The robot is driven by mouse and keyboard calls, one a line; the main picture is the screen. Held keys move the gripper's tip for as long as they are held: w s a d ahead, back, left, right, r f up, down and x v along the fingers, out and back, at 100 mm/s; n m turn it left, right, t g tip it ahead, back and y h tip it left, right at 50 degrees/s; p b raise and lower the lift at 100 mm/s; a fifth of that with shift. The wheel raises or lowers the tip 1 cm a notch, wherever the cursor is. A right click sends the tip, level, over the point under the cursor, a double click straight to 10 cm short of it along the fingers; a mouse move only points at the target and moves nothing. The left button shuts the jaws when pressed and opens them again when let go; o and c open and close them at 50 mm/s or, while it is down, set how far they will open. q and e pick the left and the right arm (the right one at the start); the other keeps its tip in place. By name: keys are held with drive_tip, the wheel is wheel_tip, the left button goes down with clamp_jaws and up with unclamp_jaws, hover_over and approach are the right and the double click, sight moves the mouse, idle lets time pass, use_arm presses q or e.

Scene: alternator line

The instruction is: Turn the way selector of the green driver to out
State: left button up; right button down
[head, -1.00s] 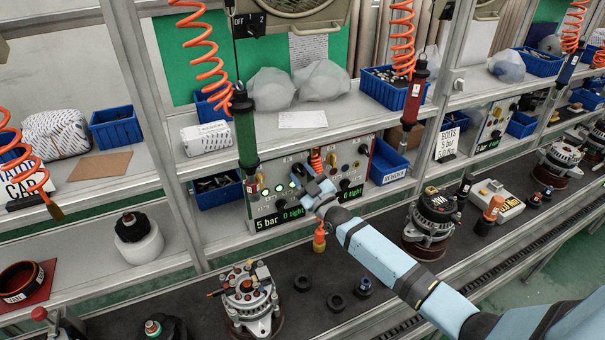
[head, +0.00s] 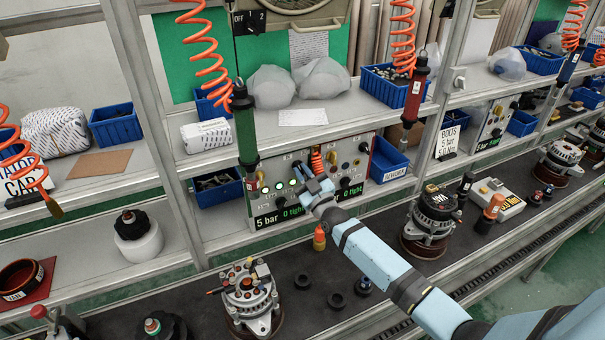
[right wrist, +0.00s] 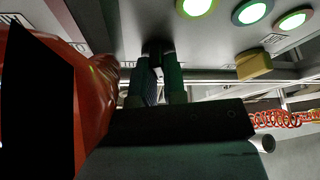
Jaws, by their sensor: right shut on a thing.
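The green driver (head: 246,135) hangs upright from an orange coiled hose, in front of the left end of the grey control panel (head: 278,213). The panel carries lit green lamps, knobs and a display reading "5 bar" and "0 tight". My right gripper (head: 300,177) is at the panel's face, right of the driver. In the right wrist view its dark fingers (right wrist: 158,82) are shut on a small dark knob at the panel, mostly hidden between them. Its markings and the way it points cannot be read. My left gripper is not in view.
A red driver (head: 415,90) hangs farther right. An alternator (head: 250,297) and black rings (head: 336,300) are on the dark bench. Blue bins (head: 388,160) flank the panel.

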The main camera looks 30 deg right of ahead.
drive_tip(key=m+h, duration=0.1)
drive_tip(key=m, duration=0.2)
drive_tip(key=m+h, duration=0.2)
drive_tip(key=m, duration=0.1)
drive_tip(key=shift+a+m+h, duration=0.1)
drive_tip(key=shift+m+h, duration=0.2)
drive_tip(key=shift+a+m+g+h+p, duration=0.15)
drive_tip(key=shift+m+h, duration=0.5)
drive_tip(key=shift+m, duration=0.7)
drive_tip(key=shift+d+m+g+h+p, duration=0.1)
drive_tip(key=shift+m+g+h, duration=0.15)
drive_tip(key=shift+m+h, duration=0.75)
drive_tip(key=shift+a+m+g+h+p, duration=0.1)
drive_tip(key=shift+m+g+h, duration=0.2)
drive_tip(key=shift+m, duration=1.35)
drive_tip(key=c, duration=1.2)
unclamp_jaws()
drive_tip(key=shift+s, duration=0.1)
drive_tip(key=p+v, duration=0.2)
drive_tip(key=v, duration=1.1)
drive_tip(key=shift+s+f, duration=0.2)
drive_tip(key=shift+f, duration=0.1)
